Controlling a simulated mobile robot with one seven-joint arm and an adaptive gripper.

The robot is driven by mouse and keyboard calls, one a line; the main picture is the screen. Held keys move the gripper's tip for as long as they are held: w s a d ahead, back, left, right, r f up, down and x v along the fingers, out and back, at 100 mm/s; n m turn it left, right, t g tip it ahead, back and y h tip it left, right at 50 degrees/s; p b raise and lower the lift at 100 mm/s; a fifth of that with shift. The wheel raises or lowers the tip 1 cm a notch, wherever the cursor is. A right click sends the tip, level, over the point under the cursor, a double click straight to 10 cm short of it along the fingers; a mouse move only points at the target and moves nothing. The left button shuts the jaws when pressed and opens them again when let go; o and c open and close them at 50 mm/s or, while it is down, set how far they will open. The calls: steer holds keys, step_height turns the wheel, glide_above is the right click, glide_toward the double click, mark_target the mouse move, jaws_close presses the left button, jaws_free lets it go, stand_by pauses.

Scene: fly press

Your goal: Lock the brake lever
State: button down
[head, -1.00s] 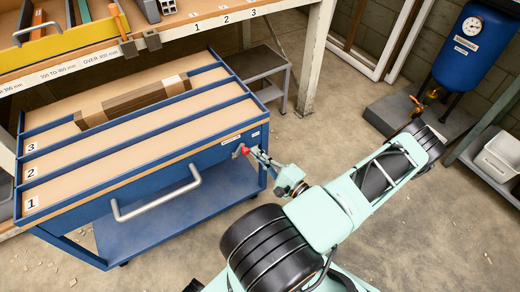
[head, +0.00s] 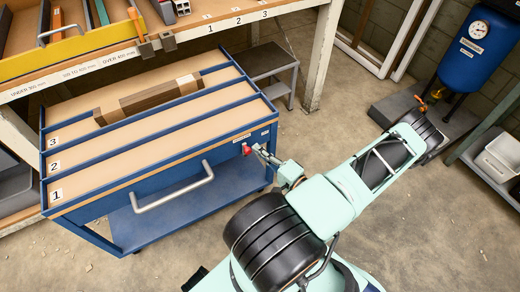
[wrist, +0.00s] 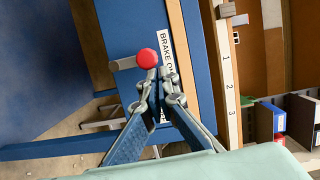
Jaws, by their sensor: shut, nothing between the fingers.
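The blue cart (head: 226,158) has a wood-topped tray with lanes marked 1, 2 and 3. Its brake lever is a short grey bar with a red knob (head: 246,149) at the right end of the front side. In the wrist view the red knob (wrist: 147,59) lies left of a "BRAKE" label (wrist: 166,48), partly covered by my fingers. The lever bar (wrist: 124,63) runs left from the knob. My gripper (wrist: 161,76) is shut and empty, its tips right beside and below the knob; whether they touch it I cannot tell. The gripper (head: 261,152) also shows by the knob in the head view.
Timber pieces (head: 148,98) lie in the cart's far lane. A workbench (head: 292,7) with numbered marks stands close behind the cart. A grey step stool (head: 268,62) is beyond its right end. A blue tank (head: 474,42) stands at the right.

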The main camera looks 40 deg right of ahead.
stand_by(0.5)
steer(key=s+d+r, duration=0.1)
steer(key=s+d, duration=0.2)
steer(key=s, duration=0.8)
steer(key=shift+d+r+p, duration=0.25)
steer(key=shift+r+p, duration=0.05)
steer(key=shift+r, duration=0.05)
